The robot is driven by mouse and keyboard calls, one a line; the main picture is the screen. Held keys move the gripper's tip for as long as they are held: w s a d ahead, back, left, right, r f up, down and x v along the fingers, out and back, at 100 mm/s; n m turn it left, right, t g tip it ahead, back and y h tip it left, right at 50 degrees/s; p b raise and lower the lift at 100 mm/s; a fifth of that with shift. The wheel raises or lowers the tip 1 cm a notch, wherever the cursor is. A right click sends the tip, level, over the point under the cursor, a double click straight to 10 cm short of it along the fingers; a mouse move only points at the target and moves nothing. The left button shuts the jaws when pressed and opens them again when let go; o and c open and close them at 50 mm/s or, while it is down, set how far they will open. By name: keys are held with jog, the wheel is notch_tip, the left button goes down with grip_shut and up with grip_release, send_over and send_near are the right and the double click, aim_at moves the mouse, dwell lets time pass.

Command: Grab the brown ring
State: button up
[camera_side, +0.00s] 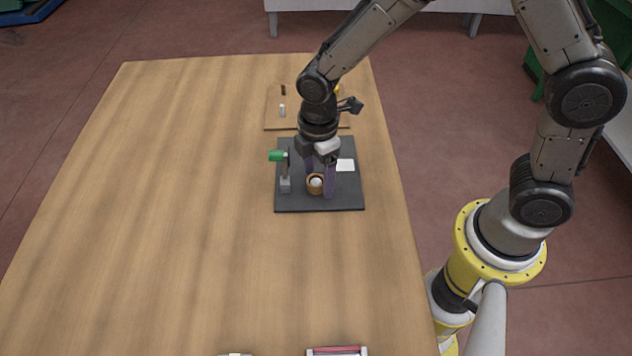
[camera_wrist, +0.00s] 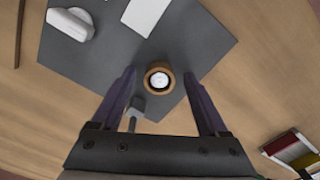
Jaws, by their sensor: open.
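The brown ring (camera_side: 315,191) stands on a dark grey mat (camera_side: 300,206) in the side view, with something white in its middle. It also shows in the wrist view (camera_wrist: 149,81), just beyond my fingertips and roughly between them. My gripper (camera_side: 320,190) points down over the mat, its two purple fingers on either side of the ring. In the wrist view my gripper (camera_wrist: 160,73) is open, with gaps between both fingers and the ring. I cannot tell how far the fingertips are above the mat.
A white card (camera_side: 345,165) lies on the mat. A wooden board (camera_side: 272,122) with small items lies behind. The wooden table (camera_side: 180,200) is clear to the left.

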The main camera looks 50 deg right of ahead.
grip_shut()
dwell(0.3)
